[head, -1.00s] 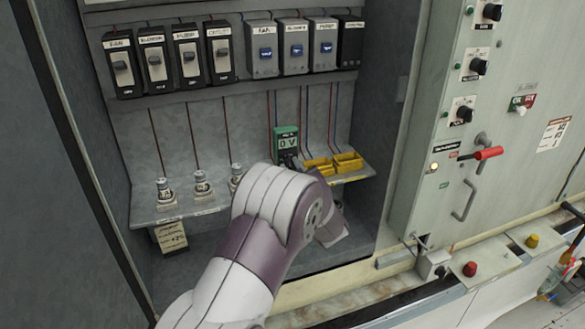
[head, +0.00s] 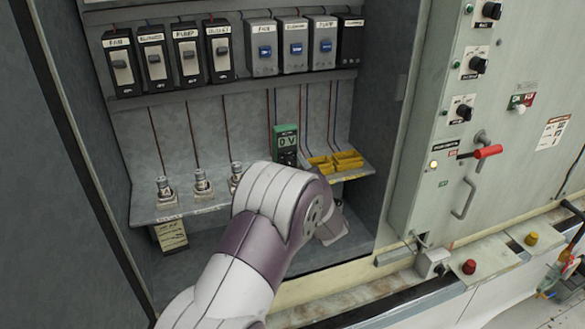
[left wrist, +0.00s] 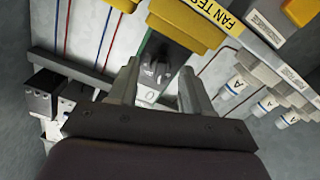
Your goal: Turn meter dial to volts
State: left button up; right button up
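The meter (head: 286,137) is a green box with a display that reads 0 V, standing on the shelf at the back of the cabinet. In the left wrist view, a dark grey dial knob (left wrist: 156,72) with a pale part below it shows between and beyond my fingertips. My left gripper (left wrist: 158,78) is open, with one finger on each side of the knob; I cannot tell whether either finger touches it. In the head view my left wrist hides the gripper and the meter's lower part. My right gripper is not in view.
Yellow trays (head: 335,163) sit just right of the meter. Several terminal posts (head: 202,184) stand on the shelf to its left. Rows of switches (head: 188,55) hang above, with thin wires running down. The cabinet side wall and a control panel (head: 485,110) with a red-handled lever bound the right side.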

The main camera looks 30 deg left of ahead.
pick_arm(q)
jog(key=shift+s+d, duration=0.15)
jog(key=shift+d, duration=0.1)
jog(key=b+v, duration=0.4)
jog(key=v, duration=0.8)
